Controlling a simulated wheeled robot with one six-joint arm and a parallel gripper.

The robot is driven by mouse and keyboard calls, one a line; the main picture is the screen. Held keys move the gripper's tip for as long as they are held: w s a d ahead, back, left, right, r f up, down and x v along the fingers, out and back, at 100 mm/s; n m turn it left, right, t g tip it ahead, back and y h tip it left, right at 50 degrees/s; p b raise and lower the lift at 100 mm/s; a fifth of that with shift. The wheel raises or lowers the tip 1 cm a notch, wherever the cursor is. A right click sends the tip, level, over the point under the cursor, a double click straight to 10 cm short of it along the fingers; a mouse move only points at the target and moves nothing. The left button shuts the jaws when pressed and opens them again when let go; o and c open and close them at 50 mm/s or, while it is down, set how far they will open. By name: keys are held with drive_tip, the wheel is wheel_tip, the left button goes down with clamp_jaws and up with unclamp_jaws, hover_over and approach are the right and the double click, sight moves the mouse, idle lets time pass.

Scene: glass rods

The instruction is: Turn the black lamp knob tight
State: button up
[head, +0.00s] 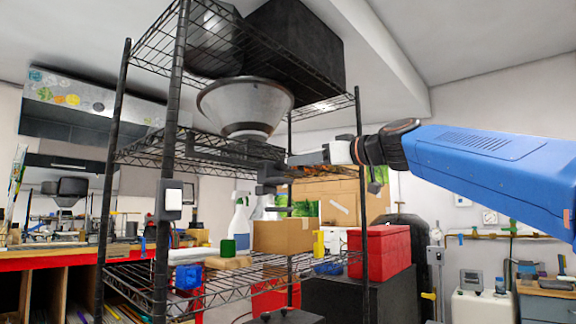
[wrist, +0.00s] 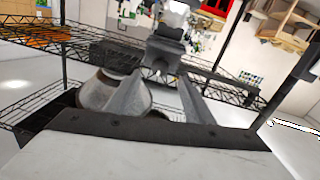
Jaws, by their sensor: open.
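The lamp (head: 245,104) has a wide pale metal shade and hangs under the top wire shelf. A dark clamp-like part (head: 268,180) sits below it, left of my gripper (head: 292,160); I cannot pick out the knob clearly on it. My gripper reaches in from the right with its fingers pointing left. In the wrist view my gripper (wrist: 160,80) is open, its two grey fingers spread apart. A grey block-like part (wrist: 165,52) shows just beyond the fingertips, and I see nothing held. The shade (wrist: 97,90) is partly hidden behind the left finger.
The black wire rack (head: 172,120) surrounds the lamp with posts and shelves. A spray bottle (head: 239,220), cardboard box (head: 284,236) and green block (head: 228,247) are on the lower shelf. A red box (head: 380,252) stands at right. Open air lies below my arm.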

sight(285, 164)
drive_tip(key=x, duration=0.7)
drive_tip(key=c, duration=1)
